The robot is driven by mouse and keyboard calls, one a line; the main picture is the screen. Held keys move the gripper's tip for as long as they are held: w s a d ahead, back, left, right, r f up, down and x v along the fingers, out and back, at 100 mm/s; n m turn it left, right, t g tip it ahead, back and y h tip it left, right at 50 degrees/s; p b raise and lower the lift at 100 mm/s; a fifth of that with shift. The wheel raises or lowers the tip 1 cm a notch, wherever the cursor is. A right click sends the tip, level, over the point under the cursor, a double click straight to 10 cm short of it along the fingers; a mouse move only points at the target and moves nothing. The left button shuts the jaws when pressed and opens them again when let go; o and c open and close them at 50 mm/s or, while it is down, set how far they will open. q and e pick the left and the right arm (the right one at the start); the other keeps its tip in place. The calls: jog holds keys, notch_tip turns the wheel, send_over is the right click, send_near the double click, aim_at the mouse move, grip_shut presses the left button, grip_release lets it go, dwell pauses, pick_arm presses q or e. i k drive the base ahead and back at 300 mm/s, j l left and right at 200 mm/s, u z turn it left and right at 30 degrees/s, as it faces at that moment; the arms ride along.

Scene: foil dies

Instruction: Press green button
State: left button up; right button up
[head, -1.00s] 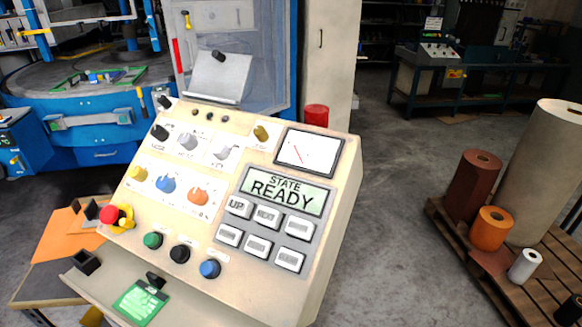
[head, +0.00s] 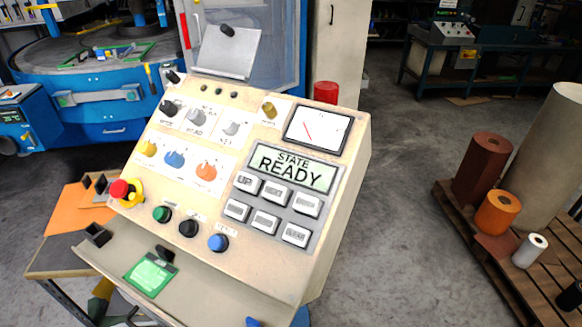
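The green button (head: 162,213) is a small round button on the lower left of the beige control panel (head: 214,207). A black button (head: 189,228) and a blue button (head: 218,242) sit to its right in the same row. The red emergency stop (head: 119,189) on a yellow base is to its upper left. Nothing covers the green button. Neither of my grippers can be made out in the head view.
The panel's display (head: 292,172) reads STATE READY, above several white keys (head: 270,208). A ledge below holds a green card (head: 150,274). A wooden pallet (head: 470,237) with rolls stands at right. Grey floor (head: 400,180) lies clear between.

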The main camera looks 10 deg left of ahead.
aim_at(160, 213)
jog(key=u, duration=1.25)
